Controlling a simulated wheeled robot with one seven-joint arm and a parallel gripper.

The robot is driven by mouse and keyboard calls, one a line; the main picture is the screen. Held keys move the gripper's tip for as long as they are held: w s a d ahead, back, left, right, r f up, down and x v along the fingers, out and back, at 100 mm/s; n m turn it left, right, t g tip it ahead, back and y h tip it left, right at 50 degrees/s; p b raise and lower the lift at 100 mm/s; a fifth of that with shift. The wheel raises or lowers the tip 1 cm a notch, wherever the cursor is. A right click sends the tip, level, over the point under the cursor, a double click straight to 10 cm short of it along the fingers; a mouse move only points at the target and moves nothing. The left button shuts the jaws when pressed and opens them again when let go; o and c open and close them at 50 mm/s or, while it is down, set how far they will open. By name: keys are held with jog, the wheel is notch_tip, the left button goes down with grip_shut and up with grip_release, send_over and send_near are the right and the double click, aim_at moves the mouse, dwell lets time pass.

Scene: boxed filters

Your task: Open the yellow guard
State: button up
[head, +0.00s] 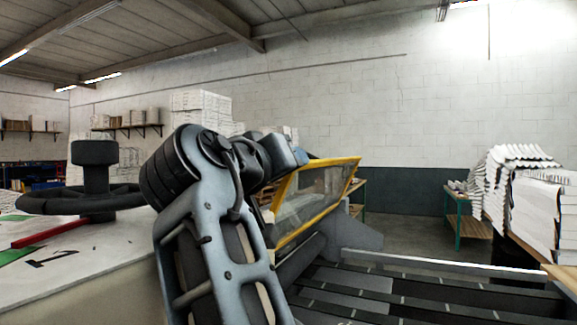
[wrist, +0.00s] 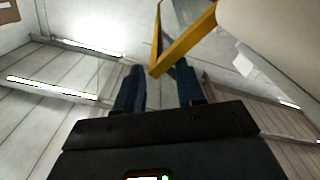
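The yellow guard (head: 335,162) is a yellow frame around a clear panel, tilted over the machine in the middle of the head view. My arm hides its upper left part. In the wrist view a corner of the yellow guard (wrist: 186,41) shows at and just beyond the fingertips. My gripper (wrist: 159,72) has its two dark fingers apart, with a clear gap between them. The guard's corner lies across this gap; I cannot tell whether it touches a finger. The fingers are hidden in the head view.
A slatted conveyor bed (head: 400,302) runs to the right of the guard. Tall paper stacks (head: 535,205) stand at the right. A white-topped table (head: 95,245) with a dark handwheel (head: 85,200) is at the left. Open floor (head: 412,232) shows behind the machine.

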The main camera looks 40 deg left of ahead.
jog(key=shift+s, duration=0.15)
jog(key=shift+v, duration=4)
jog(key=shift+s+f, duration=0.1)
jog(key=shift+s, duration=0.35)
